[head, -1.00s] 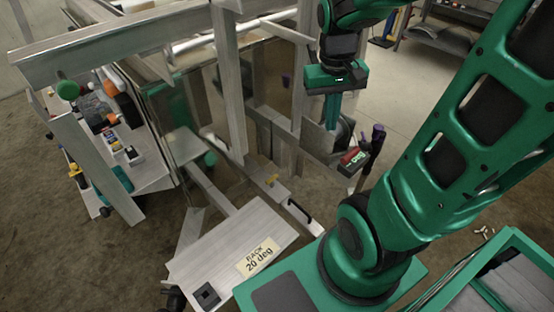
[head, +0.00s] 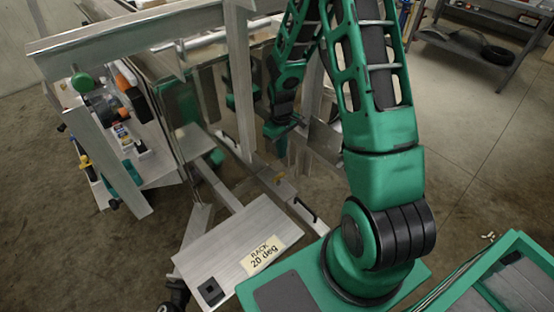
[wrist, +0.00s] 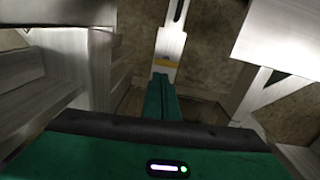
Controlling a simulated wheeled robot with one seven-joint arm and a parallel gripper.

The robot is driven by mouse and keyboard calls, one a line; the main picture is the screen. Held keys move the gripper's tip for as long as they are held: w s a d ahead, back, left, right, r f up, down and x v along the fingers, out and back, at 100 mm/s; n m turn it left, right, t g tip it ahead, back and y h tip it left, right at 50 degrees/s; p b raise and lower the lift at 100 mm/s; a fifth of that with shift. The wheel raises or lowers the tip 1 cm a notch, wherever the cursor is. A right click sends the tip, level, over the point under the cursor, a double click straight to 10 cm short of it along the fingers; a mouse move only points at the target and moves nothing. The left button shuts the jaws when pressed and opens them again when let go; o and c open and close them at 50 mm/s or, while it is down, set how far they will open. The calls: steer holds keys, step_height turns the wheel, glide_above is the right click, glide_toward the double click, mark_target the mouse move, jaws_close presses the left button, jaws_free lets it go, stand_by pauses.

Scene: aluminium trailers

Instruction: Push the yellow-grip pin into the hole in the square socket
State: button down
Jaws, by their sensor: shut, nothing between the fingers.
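A small yellow piece (head: 279,177), likely the pin's yellow grip, sits on a narrow aluminium bar in the head view. In the wrist view a yellow band (wrist: 167,62) shows on that bar, just beyond my fingertips. My gripper (wrist: 161,80) is shut and empty, its green fingers pointing toward the bar. I cannot tell whether they touch it. The black square socket (head: 210,292) with a dark hole lies on the plate's near left corner.
An upright post (head: 240,80) stands left of my arm. A black handle (head: 305,210) is near the bar. A rack of tools (head: 125,130) is at left. Open floor lies at right.

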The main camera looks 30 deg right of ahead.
steer(key=n, duration=0.1)
glide_above(278, 175)
step_height(278, 175, down, 5)
steer(key=shift+f, duration=2.85)
steer(key=shift+s+f, duration=0.1)
steer(key=shift+f, duration=0.1)
step_height(278, 175, up, 14)
steer(key=shift+w+f, duration=0.2)
steer(key=shift+f, duration=0.05)
steer(key=shift+f, duration=0.1)
